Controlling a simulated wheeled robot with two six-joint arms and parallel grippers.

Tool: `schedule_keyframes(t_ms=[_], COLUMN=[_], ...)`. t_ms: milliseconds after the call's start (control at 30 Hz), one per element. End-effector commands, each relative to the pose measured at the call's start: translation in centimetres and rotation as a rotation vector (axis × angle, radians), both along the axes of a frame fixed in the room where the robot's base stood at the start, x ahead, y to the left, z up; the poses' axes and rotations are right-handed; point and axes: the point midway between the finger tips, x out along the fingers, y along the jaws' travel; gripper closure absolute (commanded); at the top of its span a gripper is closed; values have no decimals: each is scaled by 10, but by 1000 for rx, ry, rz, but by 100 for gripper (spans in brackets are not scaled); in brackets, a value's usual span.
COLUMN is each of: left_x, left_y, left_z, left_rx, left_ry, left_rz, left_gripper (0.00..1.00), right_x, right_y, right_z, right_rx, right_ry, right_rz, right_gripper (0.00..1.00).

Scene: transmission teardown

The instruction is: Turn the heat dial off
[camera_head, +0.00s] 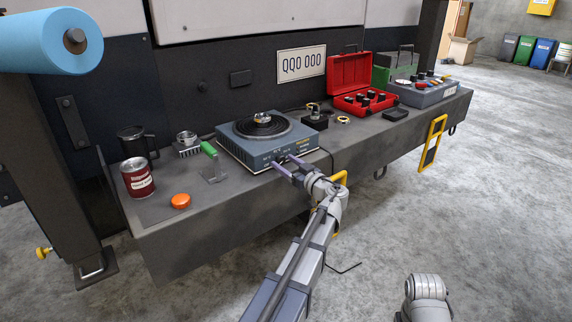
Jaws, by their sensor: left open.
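A blue-grey hot plate (240,152) with a dark round burner sits on the dark metal bench. A metal object (262,119) rests on the middle of its burner. My left gripper (282,161) is at the hot plate's front face, with its two purple-grey fingers apart and their tips at the front panel. The heat dial cannot be made out clearly; the fingers are around or in front of the spot, and I cannot tell whether they touch it. My right gripper is out of view.
The bench (190,238) front edge is clear.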

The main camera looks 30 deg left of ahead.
Motion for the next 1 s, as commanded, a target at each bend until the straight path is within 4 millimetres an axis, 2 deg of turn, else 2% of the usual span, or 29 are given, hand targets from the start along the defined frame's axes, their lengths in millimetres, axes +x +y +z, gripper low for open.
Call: schedule_keyframes(t_ms=[167,400,600,1000], left_x=[-6,-21,-28,-30], left_y=[-12,-49,-68,-72], left_z=[0,0,0,0], left_rx=[0,0,0,0], left_ry=[0,0,0,0], left_rz=[-1,-2,-2,0], left_gripper=[31,31,31,31], right_x=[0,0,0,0], right_y=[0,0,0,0], right_z=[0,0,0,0], right_rx=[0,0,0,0], right_ry=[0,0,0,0], right_rz=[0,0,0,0], right_gripper=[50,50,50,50])
